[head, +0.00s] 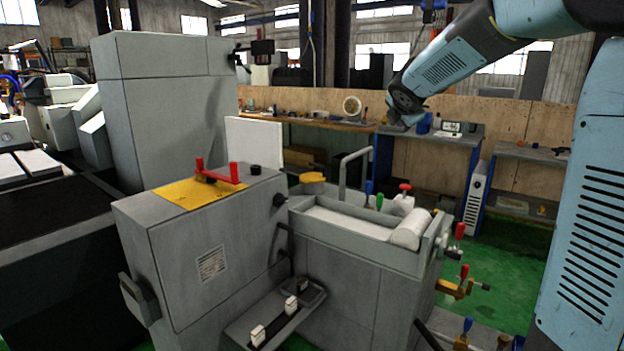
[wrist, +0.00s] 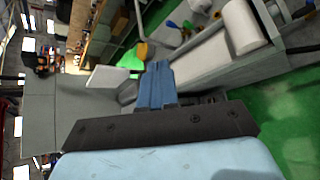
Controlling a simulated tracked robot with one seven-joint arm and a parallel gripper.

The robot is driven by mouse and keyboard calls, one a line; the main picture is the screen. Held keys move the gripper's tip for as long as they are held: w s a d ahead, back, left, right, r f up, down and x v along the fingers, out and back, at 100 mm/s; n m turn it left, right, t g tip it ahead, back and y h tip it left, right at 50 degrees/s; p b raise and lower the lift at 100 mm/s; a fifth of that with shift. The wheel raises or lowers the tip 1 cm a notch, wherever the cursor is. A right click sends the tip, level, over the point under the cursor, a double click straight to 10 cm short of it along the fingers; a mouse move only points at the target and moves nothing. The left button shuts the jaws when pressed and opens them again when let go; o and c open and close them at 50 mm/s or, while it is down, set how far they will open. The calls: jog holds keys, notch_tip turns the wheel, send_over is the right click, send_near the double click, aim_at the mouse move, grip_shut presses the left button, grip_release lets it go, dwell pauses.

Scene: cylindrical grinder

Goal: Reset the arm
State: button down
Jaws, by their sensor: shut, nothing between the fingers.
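My blue arm (head: 455,70) reaches in from the upper right in the head view. Its dark wrist end (head: 405,105) is raised above and behind the grey grinder (head: 205,260), clear of it in the picture. My gripper (wrist: 158,68) shows in the wrist view as blue fingers pressed together, with nothing held. In the head view its fingers cannot be made out clearly. In the wrist view the grinder's grey tray (wrist: 215,62) with its white roller (wrist: 245,25) lies beyond the fingers.
The grinder carries a red handle (head: 215,175) on a yellow plate, a bent grey pipe (head: 355,165) and several coloured valves at its right. A tall grey cabinet (head: 165,110) stands at left. Workbenches (head: 430,135) line the back wall. Green floor (head: 500,260) is open at right.

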jog(key=s+f+m+g, duration=0.2)
jog(key=s+f+m, duration=0.2)
jog(key=s+m, duration=0.4)
jog(key=s+f+m+g+y, duration=0.1)
jog(key=s+f+m, duration=0.3)
jog(key=s, duration=1.6)
jog(key=s+f+m+g+y, duration=0.1)
jog(key=s+f+m+g, duration=0.2)
jog(key=s+m, duration=0.8)
jog(key=s+a, duration=0.1)
jog(key=s, duration=0.2)
jog(key=shift+f+m, duration=0.3)
jog(key=shift+f, duration=0.1)
jog(key=c, duration=1.8)
grip_release()
jog(key=shift+d, duration=0.1)
jog(key=shift+c, duration=0.2)
